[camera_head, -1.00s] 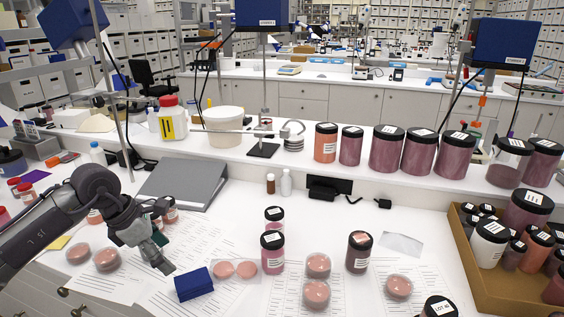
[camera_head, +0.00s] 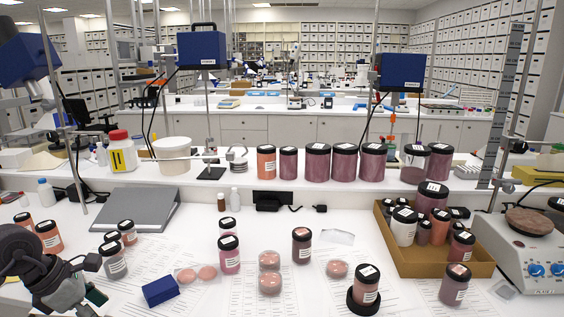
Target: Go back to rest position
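My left gripper (camera_head: 92,282) is at the lower left of the head view, with its dark arm joint beside it. It is above the papers at the left of the bench, clear of the blue box and the jars. I see nothing held in it, but its angle does not show whether the fingers are open or shut. My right gripper is not in view.
A blue box (camera_head: 160,291) lies on the papers right of my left gripper. Labelled jars (camera_head: 115,262) stand close behind it. Black-lidded jars (camera_head: 366,284) stand at the front right. A brown tray (camera_head: 405,263) holds several jars, beside a hotplate (camera_head: 530,262).

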